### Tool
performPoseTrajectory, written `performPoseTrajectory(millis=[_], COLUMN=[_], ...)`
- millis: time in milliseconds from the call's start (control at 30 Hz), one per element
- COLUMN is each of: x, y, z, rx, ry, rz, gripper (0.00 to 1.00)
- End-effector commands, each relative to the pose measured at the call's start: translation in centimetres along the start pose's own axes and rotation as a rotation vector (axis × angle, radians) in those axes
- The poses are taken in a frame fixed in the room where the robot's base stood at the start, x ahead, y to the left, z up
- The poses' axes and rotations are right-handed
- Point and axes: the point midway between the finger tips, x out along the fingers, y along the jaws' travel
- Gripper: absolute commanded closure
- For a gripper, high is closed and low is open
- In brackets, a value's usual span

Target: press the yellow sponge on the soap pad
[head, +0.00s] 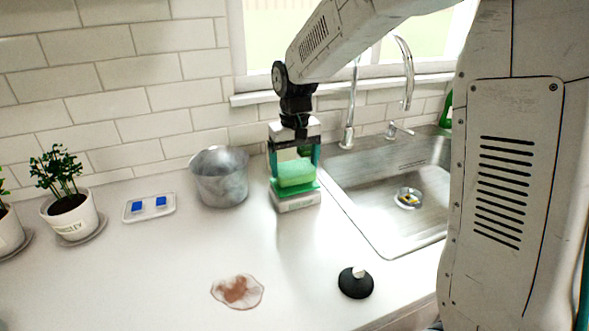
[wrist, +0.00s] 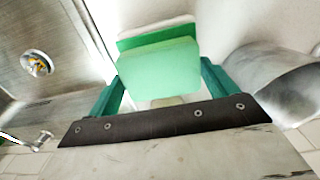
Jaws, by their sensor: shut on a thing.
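My gripper (head: 295,172) points down at the back of the counter, left of the sink. Its two teal fingers are shut on a sponge (head: 297,176), which looks light green here rather than yellow. The sponge also shows between the fingers in the wrist view (wrist: 160,72). Right under it is the soap pad, a darker green pad on a white base (head: 297,203); its edge shows past the sponge in the wrist view (wrist: 126,44). The sponge looks level and lined up over the pad. I cannot tell whether it touches or is just above.
A grey metal pot (head: 220,180) stands close on the left. A white tray with blue pieces (head: 149,207) and potted plants (head: 72,214) are farther left. The sink (head: 385,232) is right. A brown stain (head: 238,291) and a black stopper (head: 355,284) are in front.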

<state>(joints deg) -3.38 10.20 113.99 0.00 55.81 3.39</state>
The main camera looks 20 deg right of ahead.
Motion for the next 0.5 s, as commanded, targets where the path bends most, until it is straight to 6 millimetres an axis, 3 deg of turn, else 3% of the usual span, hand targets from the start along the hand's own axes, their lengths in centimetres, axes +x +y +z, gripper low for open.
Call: performPoseTrajectory(millis=[500], x=[-4.1], y=[0.0], z=[0.0], rx=[0.000], ry=[0.002], rz=[0.000], gripper=[0.33])
